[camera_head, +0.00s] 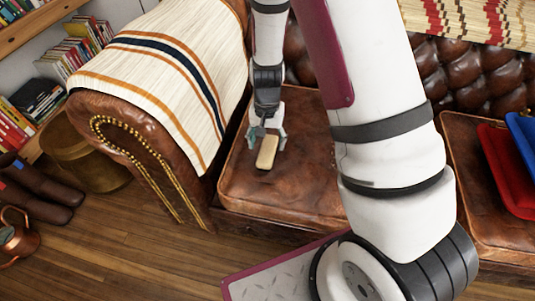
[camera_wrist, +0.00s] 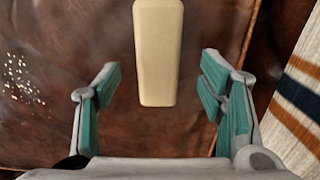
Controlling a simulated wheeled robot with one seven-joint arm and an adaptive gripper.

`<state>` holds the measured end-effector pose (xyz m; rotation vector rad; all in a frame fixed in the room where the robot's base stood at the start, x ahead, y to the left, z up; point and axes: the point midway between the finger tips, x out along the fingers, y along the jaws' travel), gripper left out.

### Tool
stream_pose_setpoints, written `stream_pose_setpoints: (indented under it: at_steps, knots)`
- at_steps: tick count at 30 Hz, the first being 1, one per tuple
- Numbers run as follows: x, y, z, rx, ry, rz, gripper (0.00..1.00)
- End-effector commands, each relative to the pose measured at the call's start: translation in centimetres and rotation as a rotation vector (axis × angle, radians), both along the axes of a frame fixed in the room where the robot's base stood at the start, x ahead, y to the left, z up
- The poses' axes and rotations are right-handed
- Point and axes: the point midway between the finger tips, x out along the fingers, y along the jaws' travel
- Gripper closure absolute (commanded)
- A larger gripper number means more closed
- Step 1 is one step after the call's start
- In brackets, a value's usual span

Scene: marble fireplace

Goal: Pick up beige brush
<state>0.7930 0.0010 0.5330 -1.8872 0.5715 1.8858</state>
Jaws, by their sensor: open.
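The beige brush (camera_head: 267,152) lies on the brown leather seat cushion of the sofa, near the armrest. In the wrist view the beige brush (camera_wrist: 157,55) is a long, smooth block running out past the top edge. My gripper (camera_head: 265,138) is open just behind the brush in the head view. In the wrist view my gripper (camera_wrist: 160,85) has teal pads spread wide on both sides, with no visible contact with the brush. The exact height above the cushion is hard to tell.
The leather armrest with a striped blanket (camera_head: 165,65) rises left of my gripper. The seat cushion (camera_head: 285,195) is otherwise clear around the brush. Red (camera_head: 505,165) and blue (camera_head: 525,140) items lie on the right cushion. A copper pot (camera_head: 17,238) and boots stand at far left.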

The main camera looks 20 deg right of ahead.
Motion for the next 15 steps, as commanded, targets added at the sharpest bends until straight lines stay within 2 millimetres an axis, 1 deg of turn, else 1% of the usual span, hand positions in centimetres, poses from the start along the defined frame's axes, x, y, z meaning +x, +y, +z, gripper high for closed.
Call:
stream_pose_setpoints:
  at_steps: [5,12,15]
  knots:
    - [-0.1,-0.1,-1.6,0.000,0.001,-0.001,0.37]
    - [-0.1,-0.3,-4.8,0.000,0.002,-0.002,0.37]
    - [-0.1,-0.2,-5.2,0.000,0.001,-0.001,0.37]
